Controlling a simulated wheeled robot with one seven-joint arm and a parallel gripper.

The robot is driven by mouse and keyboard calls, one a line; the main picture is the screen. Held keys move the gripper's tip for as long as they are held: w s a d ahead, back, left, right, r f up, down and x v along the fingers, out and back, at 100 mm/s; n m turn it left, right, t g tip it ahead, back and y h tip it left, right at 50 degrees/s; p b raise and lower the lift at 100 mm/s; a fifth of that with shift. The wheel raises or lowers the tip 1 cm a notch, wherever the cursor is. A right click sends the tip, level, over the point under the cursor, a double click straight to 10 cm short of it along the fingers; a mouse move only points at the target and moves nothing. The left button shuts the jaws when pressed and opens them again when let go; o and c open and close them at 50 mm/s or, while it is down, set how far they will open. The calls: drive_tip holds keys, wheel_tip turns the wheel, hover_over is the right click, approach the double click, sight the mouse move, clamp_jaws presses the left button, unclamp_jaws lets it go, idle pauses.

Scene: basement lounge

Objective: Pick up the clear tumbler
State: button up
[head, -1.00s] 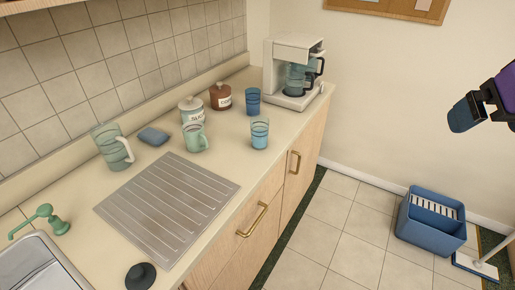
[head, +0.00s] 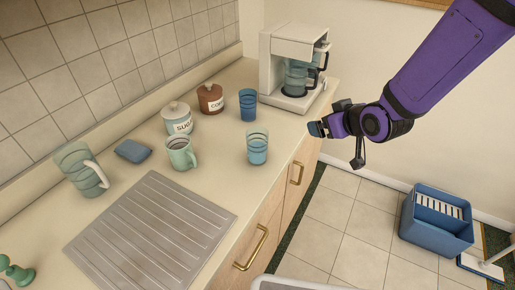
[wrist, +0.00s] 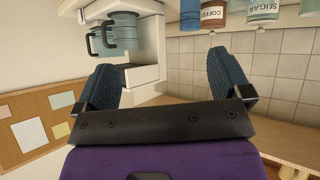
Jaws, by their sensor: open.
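The clear tumbler (head: 257,147), see-through with bluish bands and a bluer lower part, stands upright on the counter near its front edge in the head view. I cannot make it out in the wrist view. My gripper (head: 317,129) is to the right of the tumbler, apart from it and out past the counter's front edge. In the wrist view my gripper (wrist: 162,68) has its two blue fingers wide apart with nothing between them.
A blue tumbler (head: 248,105) stands behind the clear one. A green mug (head: 181,153), sugar jar (head: 178,119), coffee jar (head: 211,98), pitcher (head: 80,171) and sponge (head: 132,151) are to the left. The coffee maker (head: 292,62) stands at the back. A blue bin (head: 437,222) is on the floor.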

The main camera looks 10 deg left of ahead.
sight(264, 155)
drive_tip(key=s+a+f+n+y, duration=0.2)
drive_tip(key=s+a+f+y, duration=0.25)
drive_tip(key=a+f, duration=0.7)
drive_tip(key=x, duration=0.5)
drive_tip(key=f+x, duration=0.1)
drive_tip(key=x, duration=0.4)
drive_tip(key=shift+s+d+f, duration=0.1)
drive_tip(key=shift+d+f, duration=0.05)
drive_tip(key=shift+d, duration=0.05)
drive_tip(key=shift+c, duration=0.4)
drive_tip(key=c, duration=1.1)
